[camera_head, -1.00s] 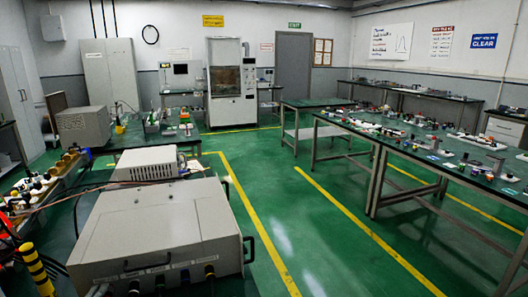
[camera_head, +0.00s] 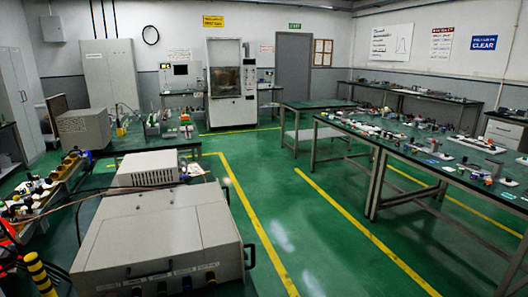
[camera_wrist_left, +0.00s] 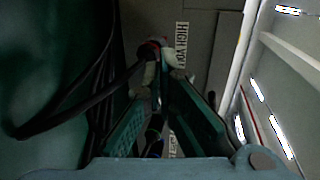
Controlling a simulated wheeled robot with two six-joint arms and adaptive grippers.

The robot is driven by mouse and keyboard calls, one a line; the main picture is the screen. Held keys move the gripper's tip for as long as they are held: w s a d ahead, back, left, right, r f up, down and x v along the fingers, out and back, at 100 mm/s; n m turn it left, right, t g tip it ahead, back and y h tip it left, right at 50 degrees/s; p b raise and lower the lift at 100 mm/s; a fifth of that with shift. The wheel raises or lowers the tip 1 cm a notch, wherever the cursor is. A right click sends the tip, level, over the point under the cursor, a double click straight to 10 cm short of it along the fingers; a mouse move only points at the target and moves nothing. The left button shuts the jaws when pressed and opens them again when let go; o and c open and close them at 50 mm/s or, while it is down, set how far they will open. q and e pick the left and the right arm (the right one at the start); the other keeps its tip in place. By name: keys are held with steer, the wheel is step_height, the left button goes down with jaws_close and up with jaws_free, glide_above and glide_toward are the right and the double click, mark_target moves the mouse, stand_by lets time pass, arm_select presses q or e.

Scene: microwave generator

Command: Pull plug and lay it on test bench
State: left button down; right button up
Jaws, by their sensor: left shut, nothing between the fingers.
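A large grey box (camera_head: 165,235) with a front handle and a row of dark connectors (camera_head: 162,288) along its lower front stands at lower left in the head view. In the left wrist view, my left gripper (camera_wrist_left: 160,68) is shut and empty, its fingertips close together. A dark plug with a reddish part (camera_wrist_left: 152,47) shows just beyond the fingertips, and a thick black cable (camera_wrist_left: 75,112) runs from it to the left. I cannot tell whether the fingertips touch the plug or whether it sits in a socket. My right gripper is in neither view.
A white-grey instrument (camera_head: 148,168) stands behind the box. A long bench (camera_head: 415,158) with small parts is at right, with a smaller table (camera_head: 305,104) beyond. Green floor between them is clear. A yellow-black striped post (camera_head: 40,272) is at lower left.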

arm_select(q)
steer(key=w, duration=0.4)
steer(key=w+b, duration=0.1)
steer(key=w, duration=0.1)
steer(key=shift+a+r, duration=0.1)
steer(key=shift+a, duration=0.3)
steer(key=shift+w, duration=0.25)
steer(key=shift+r, duration=0.1)
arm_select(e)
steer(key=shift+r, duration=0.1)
arm_select(q)
steer(key=shift+a+f+b, duration=0.15)
steer(key=shift+f+b, duration=0.1)
steer(key=shift+b, duration=0.1)
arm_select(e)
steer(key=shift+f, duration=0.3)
arm_select(q)
steer(key=shift+s+a, duration=0.25)
steer(key=shift+a, duration=0.25)
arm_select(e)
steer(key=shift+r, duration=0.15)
arm_select(q)
steer(key=shift+s+a, duration=0.1)
steer(key=shift+a, duration=0.25)
